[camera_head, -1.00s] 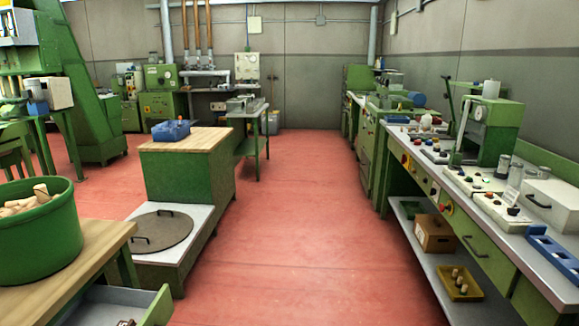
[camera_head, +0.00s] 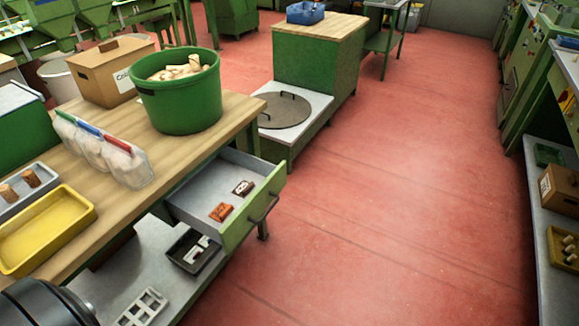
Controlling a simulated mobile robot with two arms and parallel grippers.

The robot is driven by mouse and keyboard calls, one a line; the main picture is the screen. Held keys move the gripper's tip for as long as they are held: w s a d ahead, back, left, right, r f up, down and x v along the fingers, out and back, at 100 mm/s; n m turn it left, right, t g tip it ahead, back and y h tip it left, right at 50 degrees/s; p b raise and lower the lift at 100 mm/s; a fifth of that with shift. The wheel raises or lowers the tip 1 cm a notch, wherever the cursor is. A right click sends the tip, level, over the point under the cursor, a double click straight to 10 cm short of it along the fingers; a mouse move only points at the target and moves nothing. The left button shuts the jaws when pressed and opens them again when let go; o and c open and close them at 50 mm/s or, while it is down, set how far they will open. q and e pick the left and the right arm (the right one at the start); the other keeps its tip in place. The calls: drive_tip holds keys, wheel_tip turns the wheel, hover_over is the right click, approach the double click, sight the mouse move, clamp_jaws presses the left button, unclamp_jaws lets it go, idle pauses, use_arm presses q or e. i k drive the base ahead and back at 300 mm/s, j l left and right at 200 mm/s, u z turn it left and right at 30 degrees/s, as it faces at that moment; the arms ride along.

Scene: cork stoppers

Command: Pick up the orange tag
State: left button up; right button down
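An orange tag (camera_head: 221,212) lies flat in the open drawer (camera_head: 195,190) of the wooden-topped workbench, left of the picture's middle. A dark brown and white piece (camera_head: 243,187) lies in the same drawer, behind it and to its right, apart from it. The drawer stands pulled out, with its handle on the green front. Neither of my grippers shows in the view. A dark rounded part at the bottom left corner looks like part of my own arm.
The workbench (camera_head: 100,200) bears a green tub of corks (camera_head: 180,100), a cardboard box (camera_head: 105,75), clear bags (camera_head: 110,155) and a yellow tray (camera_head: 45,230). A lower shelf holds a black tray (camera_head: 193,250). The red floor (camera_head: 380,220) right of the drawer is clear.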

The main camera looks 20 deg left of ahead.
sight(221, 210)
drive_tip(key=u, duration=1.35)
drive_tip(key=i+l+u, duration=0.15)
drive_tip(key=l, duration=0.4)
drive_tip(key=i+l+u, duration=0.2)
drive_tip(key=l, duration=0.35)
drive_tip(key=l+u, duration=0.15)
drive_tip(key=l, duration=0.35)
